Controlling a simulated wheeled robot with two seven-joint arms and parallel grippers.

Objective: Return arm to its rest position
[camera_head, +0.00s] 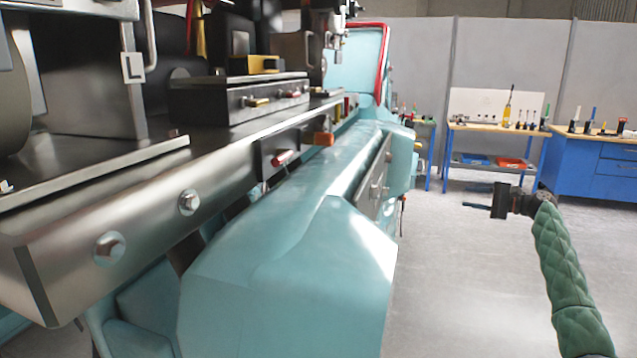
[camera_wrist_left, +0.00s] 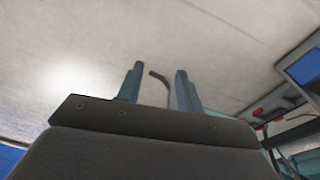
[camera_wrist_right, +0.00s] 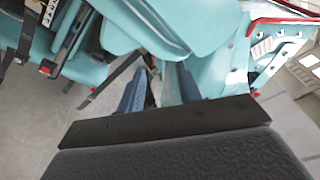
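My right arm, in a green padded sleeve, comes in from the lower right of the head view. Its dark gripper (camera_head: 480,206) points left, in the air over the grey floor, apart from the teal machine (camera_head: 290,265). In the right wrist view the two blue-grey fingers of this gripper (camera_wrist_right: 158,90) stand apart with nothing held between them; teal machine parts show behind. My left gripper is outside the head view. In the left wrist view its fingers (camera_wrist_left: 158,88) are spread and empty, with a pale surface and a thin dark curved thing behind.
The large teal lathe-like machine with its metal bed (camera_head: 110,215) fills the left and middle. A workbench (camera_head: 490,128) with tools and a blue cabinet (camera_head: 600,165) stand at the back right. The floor (camera_head: 450,290) between the machine and my right arm is clear.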

